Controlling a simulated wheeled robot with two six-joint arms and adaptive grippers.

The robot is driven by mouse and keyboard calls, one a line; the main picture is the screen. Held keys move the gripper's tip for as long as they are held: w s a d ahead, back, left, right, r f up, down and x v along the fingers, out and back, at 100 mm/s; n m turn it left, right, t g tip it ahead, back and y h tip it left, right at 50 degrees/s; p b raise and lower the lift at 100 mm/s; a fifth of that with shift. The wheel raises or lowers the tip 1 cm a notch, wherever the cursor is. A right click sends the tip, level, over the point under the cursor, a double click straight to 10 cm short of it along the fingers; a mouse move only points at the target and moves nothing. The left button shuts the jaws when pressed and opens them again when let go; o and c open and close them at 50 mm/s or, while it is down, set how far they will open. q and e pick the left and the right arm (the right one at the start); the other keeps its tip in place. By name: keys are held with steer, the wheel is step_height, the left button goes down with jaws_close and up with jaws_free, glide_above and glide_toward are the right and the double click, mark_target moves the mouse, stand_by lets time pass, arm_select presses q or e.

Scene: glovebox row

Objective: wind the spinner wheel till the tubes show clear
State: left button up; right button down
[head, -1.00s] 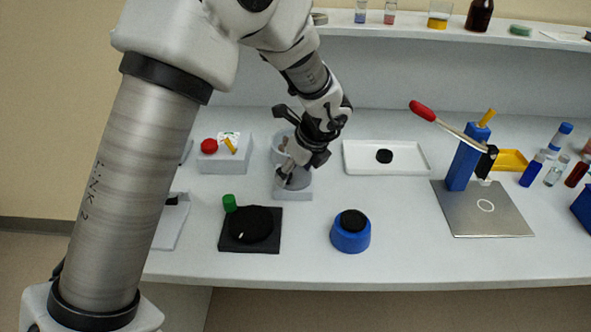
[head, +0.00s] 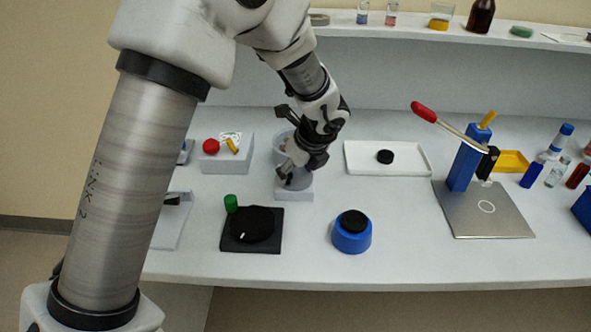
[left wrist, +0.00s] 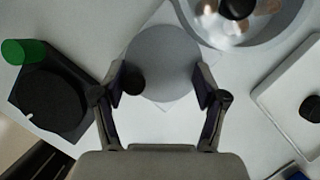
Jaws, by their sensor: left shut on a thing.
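The spinner wheel is a grey disc (left wrist: 160,58) with a dark knob (left wrist: 131,80) near its edge, on a pale square base (head: 293,195). The spinner's clear round bowl (left wrist: 245,22) stands just behind it, with pale and brownish tube shapes inside and a dark knob above them; whether the tubes are clear or cloudy I cannot tell. My left gripper (left wrist: 161,68) has its two fingers at opposite sides of the disc, shut on the wheel. In the head view my left gripper (head: 296,170) hides part of wheel and bowl. My right gripper is not in view.
A black dial plate (head: 250,245) with a green cap lies in front left, a blue pot (head: 351,236) in front right. A white tray (head: 410,168) is to the right, a box with a red button (head: 211,146) to the left. A lever press (head: 468,165) stands further right.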

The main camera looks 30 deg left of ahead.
arm_select(q)
steer(key=m, duration=0.2)
steer(key=m+t+h+p, duration=0.1)
steer(key=m, duration=0.1)
steer(key=m+t, duration=0.1)
steer(key=m, duration=0.1)
steer(key=shift+s+a+m+h+p, duration=0.2)
steer(key=shift+a+m+h+p, duration=0.05)
steer(key=shift+m+h+p, duration=0.15)
steer(key=m+p, duration=0.1)
steer(key=m, duration=0.1)
steer(key=shift+s+a+m+h, duration=0.1)
steer(key=shift+m+h, duration=0.2)
steer(key=shift+h, duration=0.1)
steer(key=shift+m+t+h+p, duration=0.35)
steer(key=shift+m+p, duration=0.3)
steer(key=shift+m, duration=0.25)
steer(key=shift+o, duration=0.2)
steer(key=m+p, duration=0.2)
steer(key=m+h+p, duration=0.1)
steer(key=m+p, duration=0.1)
steer(key=m+h+p, duration=0.1)
steer(key=p, duration=0.1)
steer(key=shift+a+m+p, duration=0.25)
steer(key=shift+m+p, duration=0.1)
steer(key=shift+m, duration=0.05)
steer(key=shift+f+m+h+p, duration=0.25)
steer(key=shift+m+h+p, duration=0.2)
steer(key=shift+m+p, duration=0.55)
